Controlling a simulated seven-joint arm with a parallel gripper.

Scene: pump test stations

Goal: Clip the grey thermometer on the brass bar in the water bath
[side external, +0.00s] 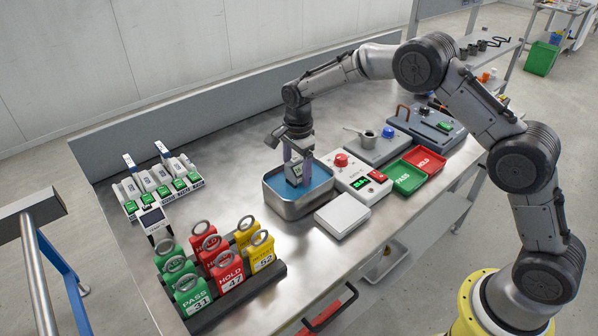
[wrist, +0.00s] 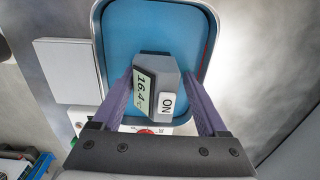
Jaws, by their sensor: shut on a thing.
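My gripper (side external: 297,166) is over the water bath (side external: 298,210), shut on the grey thermometer (side external: 294,173). In the wrist view the thermometer (wrist: 170,68) sits between my two purple fingers, its display reading about 16.4 and a white ON label beside it. Blue water fills the steel bath, whose rim (wrist: 211,40) surrounds the thermometer in the wrist view. I cannot make out the brass bar in either view. The thermometer's lower end is hidden, so I cannot tell whether it touches the water or the bar.
A control box (side external: 356,176) with a red knob stands right of the bath, and a white block (side external: 342,215) in front. Green (side external: 403,178) and red trays (side external: 425,161) lie further right. A rack of coloured tags (side external: 213,262) and a white instrument row (side external: 160,187) stand left.

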